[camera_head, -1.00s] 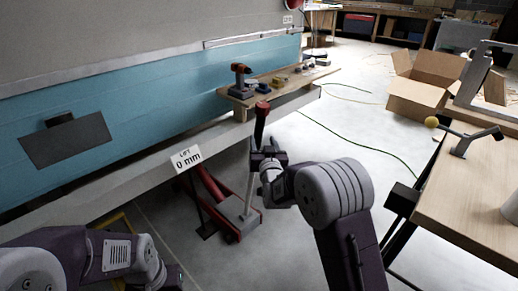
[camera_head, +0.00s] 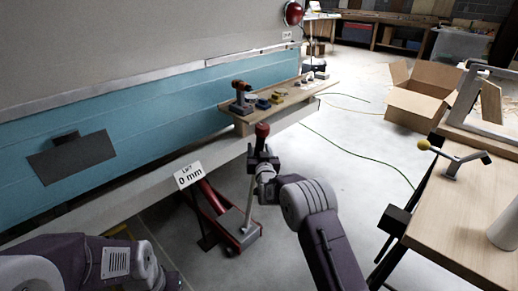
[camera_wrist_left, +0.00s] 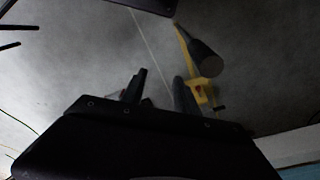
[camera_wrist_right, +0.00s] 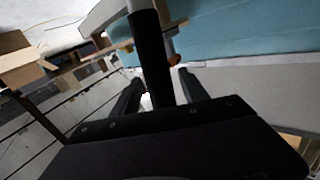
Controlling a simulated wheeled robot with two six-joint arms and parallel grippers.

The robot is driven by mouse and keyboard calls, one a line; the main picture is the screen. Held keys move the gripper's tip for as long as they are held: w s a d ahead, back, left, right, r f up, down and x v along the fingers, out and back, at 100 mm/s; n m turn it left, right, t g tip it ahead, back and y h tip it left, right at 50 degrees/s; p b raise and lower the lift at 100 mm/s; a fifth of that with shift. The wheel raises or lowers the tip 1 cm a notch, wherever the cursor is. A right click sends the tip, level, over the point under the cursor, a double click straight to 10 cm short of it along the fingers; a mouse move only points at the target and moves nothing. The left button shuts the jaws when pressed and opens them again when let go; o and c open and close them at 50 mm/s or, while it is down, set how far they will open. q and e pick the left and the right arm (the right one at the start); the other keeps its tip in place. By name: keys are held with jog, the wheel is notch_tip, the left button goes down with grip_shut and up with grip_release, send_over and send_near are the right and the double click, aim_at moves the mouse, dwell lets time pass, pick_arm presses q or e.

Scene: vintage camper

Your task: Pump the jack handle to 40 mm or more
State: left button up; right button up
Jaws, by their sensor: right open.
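The red jack (camera_head: 228,222) stands on the floor beside the camper's side. Its pale, upright handle (camera_head: 249,208) ends in a red grip (camera_head: 262,130). A sign reading "LIFT 0 mm" (camera_head: 188,176) is above the jack. My right gripper (camera_head: 262,160) is at the handle's upper part, just below the red grip. In the right wrist view a dark bar, seemingly the handle (camera_wrist_right: 152,55), runs between the open, spread fingers. My left gripper (camera_wrist_left: 160,88) is open and empty over the floor in the left wrist view; its fingers are not clear in the head view.
A wooden shelf (camera_head: 290,103) with a drill (camera_head: 241,97) and small items projects from the camper's side behind the handle. A workbench (camera_head: 470,225) stands at right, with an open cardboard box (camera_head: 421,98) beyond. The floor between is mostly clear, with a green cable.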

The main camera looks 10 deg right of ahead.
jog(key=shift+c, duration=0.3)
grip_shut()
dwell(1.1)
